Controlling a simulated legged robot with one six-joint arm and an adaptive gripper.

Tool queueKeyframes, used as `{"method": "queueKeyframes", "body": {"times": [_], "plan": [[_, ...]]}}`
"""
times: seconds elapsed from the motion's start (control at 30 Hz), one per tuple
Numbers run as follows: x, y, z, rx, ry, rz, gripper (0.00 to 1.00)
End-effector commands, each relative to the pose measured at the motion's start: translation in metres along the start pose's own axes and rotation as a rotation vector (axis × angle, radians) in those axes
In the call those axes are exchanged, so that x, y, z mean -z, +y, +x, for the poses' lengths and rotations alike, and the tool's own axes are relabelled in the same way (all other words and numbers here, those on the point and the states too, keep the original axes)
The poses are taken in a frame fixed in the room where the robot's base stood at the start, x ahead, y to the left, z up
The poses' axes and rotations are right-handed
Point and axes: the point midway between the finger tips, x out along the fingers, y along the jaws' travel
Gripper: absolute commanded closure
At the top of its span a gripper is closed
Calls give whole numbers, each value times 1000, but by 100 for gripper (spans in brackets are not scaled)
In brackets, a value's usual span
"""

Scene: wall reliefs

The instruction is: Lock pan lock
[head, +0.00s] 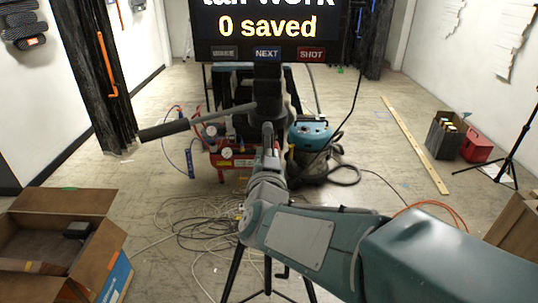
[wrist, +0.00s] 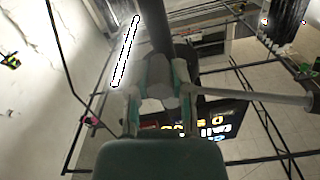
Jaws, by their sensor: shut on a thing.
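A black tripod head (head: 255,115) stands on a tripod in the middle of the head view, with a long pan handle (head: 168,128) sticking out to the left. My gripper (head: 269,150) reaches up to the near side of this head. In the wrist view, my gripper (wrist: 160,88) has its fingers on both sides of a rounded grey knob (wrist: 162,72), which appears to be the pan lock, and is shut on it. The handle (wrist: 265,96) runs off to the right there. In the head view, my gripper and wrist hide the knob.
A screen (head: 267,25) reading "0 saved" is just above the tripod head. Loose cables (head: 205,222) lie around the tripod legs (head: 233,275). A teal vacuum (head: 310,135) and a red compressor (head: 230,160) stand behind. An open cardboard box (head: 105,235) is at left.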

Motion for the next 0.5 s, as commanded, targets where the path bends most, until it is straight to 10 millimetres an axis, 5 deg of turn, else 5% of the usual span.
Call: {"method": "queueKeyframes", "body": {"times": [0.2, 0.23, 0.3, 0.5], "plan": [[0, -2, 0, 2, 2, 0, 100], [0, -2, 0, 2, 2, 0, 67], [0, -2, 0, 2, 1, -1, 38], [0, -1, 0, 2, 0, -2, 38]]}}
